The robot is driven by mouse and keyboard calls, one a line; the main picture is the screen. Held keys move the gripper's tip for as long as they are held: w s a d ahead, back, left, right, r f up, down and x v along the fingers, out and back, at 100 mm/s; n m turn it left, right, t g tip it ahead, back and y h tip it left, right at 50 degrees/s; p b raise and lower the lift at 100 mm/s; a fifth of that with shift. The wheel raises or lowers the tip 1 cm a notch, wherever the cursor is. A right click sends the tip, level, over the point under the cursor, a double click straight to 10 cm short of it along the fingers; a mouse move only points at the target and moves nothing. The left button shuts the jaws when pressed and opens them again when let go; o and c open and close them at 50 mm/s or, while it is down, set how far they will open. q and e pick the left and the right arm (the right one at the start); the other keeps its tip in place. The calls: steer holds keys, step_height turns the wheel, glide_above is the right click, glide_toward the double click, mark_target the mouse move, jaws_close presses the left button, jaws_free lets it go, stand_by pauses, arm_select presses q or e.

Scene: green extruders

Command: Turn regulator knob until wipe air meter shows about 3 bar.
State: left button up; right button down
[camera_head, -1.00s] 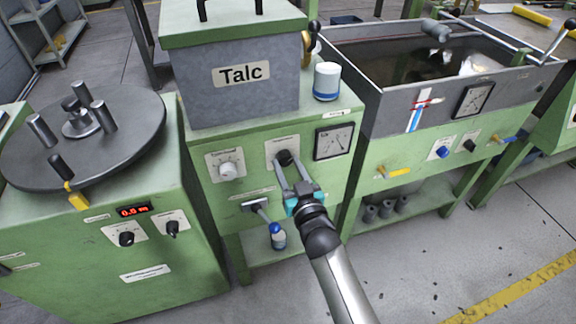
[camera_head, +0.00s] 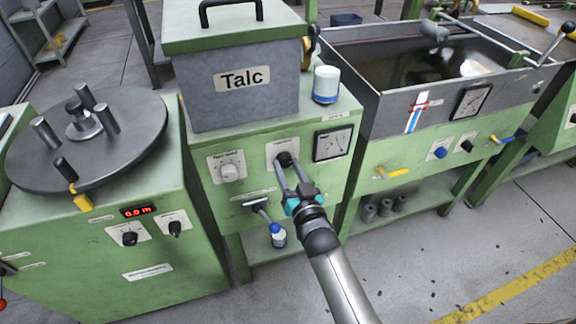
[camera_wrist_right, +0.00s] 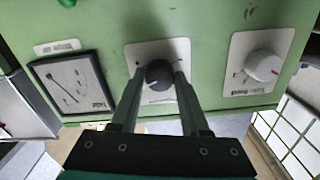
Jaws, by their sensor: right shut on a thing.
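My right gripper (camera_head: 285,162) reaches the green cabinet's front panel from below and is shut on a small black knob (camera_wrist_right: 158,74). In the right wrist view its two fingers (camera_wrist_right: 156,82) stand either side of this knob, on a white plate. A square meter with a dark frame (camera_head: 332,143) sits just right of the knob in the head view. It also shows in the right wrist view (camera_wrist_right: 70,86), at the left. Its needle is slanted, but the scale is too small to read. My left gripper is not in view.
A white knob (camera_head: 229,172) sits left of the black one. A grey Talc box (camera_head: 240,100) and a white jar (camera_head: 326,85) stand above. A nozzle (camera_head: 258,205) and a blue-capped bottle (camera_head: 278,235) are below. A tank with another gauge (camera_head: 471,102) is to the right.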

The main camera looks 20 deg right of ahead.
steer(key=shift+c, duration=2)
jaws_free()
